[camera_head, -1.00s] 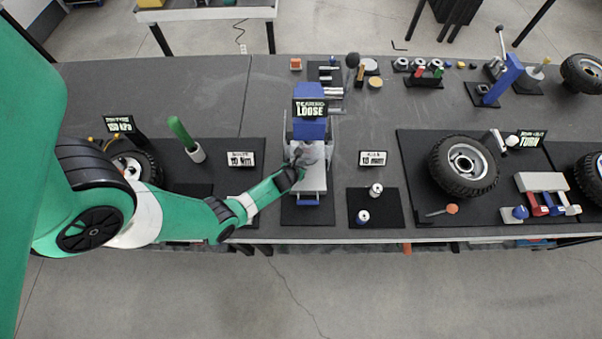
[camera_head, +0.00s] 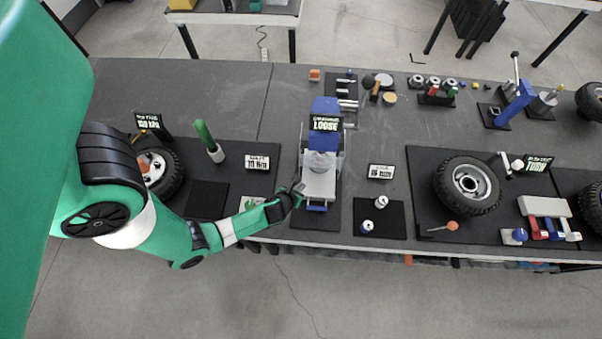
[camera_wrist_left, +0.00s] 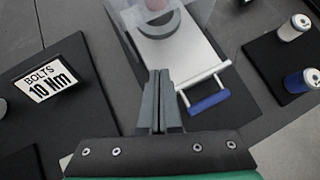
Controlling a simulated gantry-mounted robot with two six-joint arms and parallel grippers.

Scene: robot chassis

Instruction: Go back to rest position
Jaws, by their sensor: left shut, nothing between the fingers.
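My left gripper (camera_head: 298,188) is at the front left of the blue press-like station, which bears a sign reading LOOSE (camera_head: 326,123). In the left wrist view its fingers (camera_wrist_left: 157,92) are closed together with nothing between them. They are over the dark mat, close to the station's pale plate (camera_wrist_left: 183,60) and its blue handle (camera_wrist_left: 209,103). I cannot tell whether they touch it. A grey round part (camera_wrist_left: 157,22) sits on the plate behind a clear guard. My right gripper is in neither view.
A wheel (camera_head: 468,186) lies further right, and another wheel (camera_head: 160,172) is beside my left arm. Free floor lies in front of the table.

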